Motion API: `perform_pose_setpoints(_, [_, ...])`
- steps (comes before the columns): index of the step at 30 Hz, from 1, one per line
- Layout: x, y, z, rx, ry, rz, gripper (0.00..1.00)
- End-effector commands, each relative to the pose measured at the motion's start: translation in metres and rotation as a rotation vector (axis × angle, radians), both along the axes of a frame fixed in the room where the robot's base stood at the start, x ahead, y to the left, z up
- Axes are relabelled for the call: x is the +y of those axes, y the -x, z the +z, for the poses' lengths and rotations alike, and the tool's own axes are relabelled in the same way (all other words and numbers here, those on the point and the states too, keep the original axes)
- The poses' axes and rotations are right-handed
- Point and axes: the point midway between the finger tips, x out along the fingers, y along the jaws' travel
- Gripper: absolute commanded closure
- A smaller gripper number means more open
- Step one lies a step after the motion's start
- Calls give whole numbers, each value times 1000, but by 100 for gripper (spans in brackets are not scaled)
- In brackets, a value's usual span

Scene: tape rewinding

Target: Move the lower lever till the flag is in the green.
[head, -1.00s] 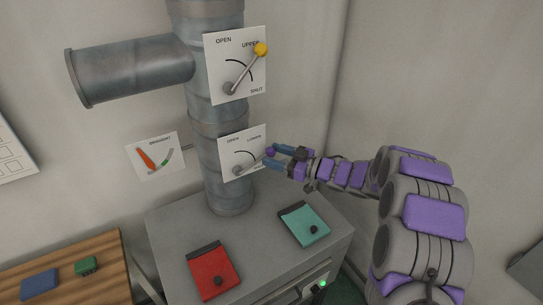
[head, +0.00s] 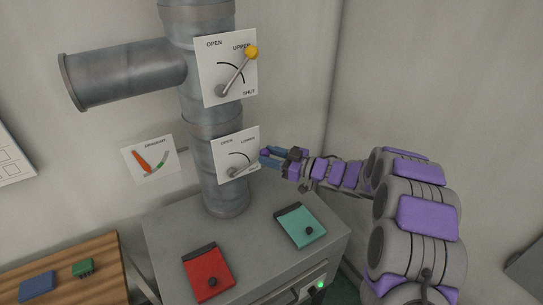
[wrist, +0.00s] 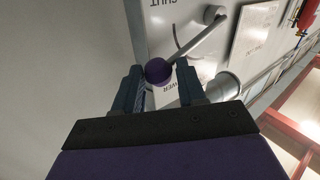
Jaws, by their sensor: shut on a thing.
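The lower lever's purple knob (head: 264,153) is held between the fingers of my gripper (head: 268,157). In the wrist view the knob (wrist: 158,71) sits between the fingertips, with the lever's grey rod (wrist: 193,38) running up to its pivot. In the head view the lever points right and slightly up, near the SHUT end of the lower plate (head: 227,146). The draught gauge (head: 133,150) hangs to the left. Its orange-red flag (head: 142,161) points up-left, away from the green band (head: 161,164) on the right of the scale.
The upper lever with a yellow knob (head: 252,52) stands above on the upright pipe (head: 222,200). A red box (head: 207,268) and a teal box (head: 297,222) lie on the grey cabinet (head: 172,232) below. A wooden table (head: 100,262) is at lower left.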

Motion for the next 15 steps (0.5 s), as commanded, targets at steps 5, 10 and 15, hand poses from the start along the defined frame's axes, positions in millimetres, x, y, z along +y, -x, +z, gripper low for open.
perform_pose_setpoints(5, [-2,-2,2,-3,-3,-8,100])
perform_pose_setpoints(10, [-2,-3,2,-3,-3,-9,100])
perform_pose_setpoints(15, [-2,-3,4,-8,3,-9,100])
